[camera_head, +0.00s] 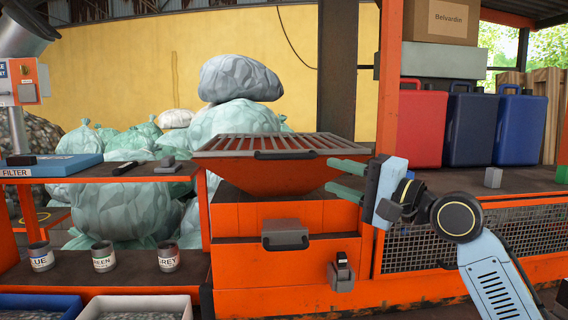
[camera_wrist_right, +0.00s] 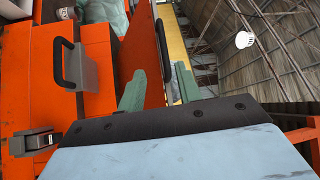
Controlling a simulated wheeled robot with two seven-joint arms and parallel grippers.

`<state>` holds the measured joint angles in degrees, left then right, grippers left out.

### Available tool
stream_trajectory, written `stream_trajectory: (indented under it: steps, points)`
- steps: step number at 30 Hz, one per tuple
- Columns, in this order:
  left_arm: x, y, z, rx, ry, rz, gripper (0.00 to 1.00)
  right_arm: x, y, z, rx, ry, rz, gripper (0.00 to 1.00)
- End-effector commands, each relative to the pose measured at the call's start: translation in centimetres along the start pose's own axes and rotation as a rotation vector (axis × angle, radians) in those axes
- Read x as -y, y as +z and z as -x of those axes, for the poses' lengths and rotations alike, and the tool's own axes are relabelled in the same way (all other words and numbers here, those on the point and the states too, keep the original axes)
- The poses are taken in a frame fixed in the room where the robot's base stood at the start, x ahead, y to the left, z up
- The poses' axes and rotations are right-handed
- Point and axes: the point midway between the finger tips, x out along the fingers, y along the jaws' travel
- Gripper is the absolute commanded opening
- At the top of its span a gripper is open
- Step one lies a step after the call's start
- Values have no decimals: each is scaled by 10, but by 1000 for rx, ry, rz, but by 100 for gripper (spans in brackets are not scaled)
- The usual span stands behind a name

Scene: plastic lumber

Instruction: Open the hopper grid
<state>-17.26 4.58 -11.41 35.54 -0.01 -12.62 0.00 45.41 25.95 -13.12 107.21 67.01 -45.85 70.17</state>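The hopper grid (camera_head: 265,141), a frame of grey bars, lies flat across the top of the orange hopper (camera_head: 265,178). A black handle (camera_head: 285,155) is on its front edge. My right gripper (camera_head: 327,174) is open at the hopper's right front corner, its green fingers apart, one above the other, to the right of the handle. In the right wrist view, a black handle (camera_wrist_right: 163,48) on an orange panel shows beyond and between the open fingers (camera_wrist_right: 159,70). Nothing is gripped. I cannot tell whether the fingers touch the hopper. My left gripper is not in view.
Below the hopper is an orange cabinet with a grey handled drawer (camera_head: 285,234) and a latch (camera_head: 341,271). A shelf with a blue filter box (camera_head: 50,165) and cans (camera_head: 104,256) stands left. Red and blue cases (camera_head: 423,125) stand right. Filled bags (camera_head: 235,118) are behind.

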Motion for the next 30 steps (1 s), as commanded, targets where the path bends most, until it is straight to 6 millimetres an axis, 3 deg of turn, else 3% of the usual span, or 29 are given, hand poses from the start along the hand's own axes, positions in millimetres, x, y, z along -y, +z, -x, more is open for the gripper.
stream_trajectory:
  steps: [5,19,24,30]
  points:
    - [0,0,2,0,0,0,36,8,0,-16,7,-12,-14,34]
    - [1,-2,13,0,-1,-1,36,8,1,-108,5,-10,-11,34]
    - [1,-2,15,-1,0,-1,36,8,1,-126,5,-10,-10,34]
    - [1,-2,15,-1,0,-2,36,7,1,-133,4,-11,-8,34]
